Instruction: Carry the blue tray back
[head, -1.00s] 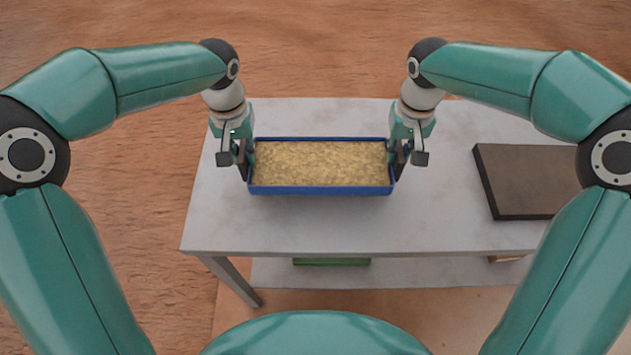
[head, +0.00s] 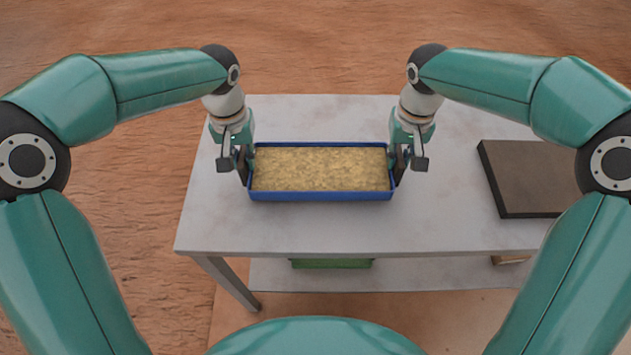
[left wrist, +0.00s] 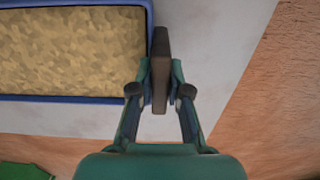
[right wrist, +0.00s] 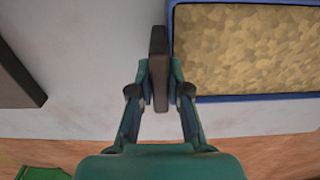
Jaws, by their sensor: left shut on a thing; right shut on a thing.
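The blue tray (head: 320,197) is a long shallow box filled with a tan, grainy material, over the middle of the grey table (head: 300,230). It looks level; I cannot tell whether it touches the tabletop. My left gripper (head: 240,167) is shut on a dark upright grip at the tray's left end. My right gripper (head: 405,167) is shut on the matching grip at the right end. The left wrist view shows the left grip (left wrist: 160,70) between the fingers beside the tray wall (left wrist: 75,99). The right wrist view shows the right grip (right wrist: 159,70) likewise.
A dark brown slab (head: 530,178) lies on the table at the right, partly hidden by my right arm. Bare tabletop separates it from the tray. A green object (head: 331,263) is on a lower shelf under the front edge. The table's left side is clear.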

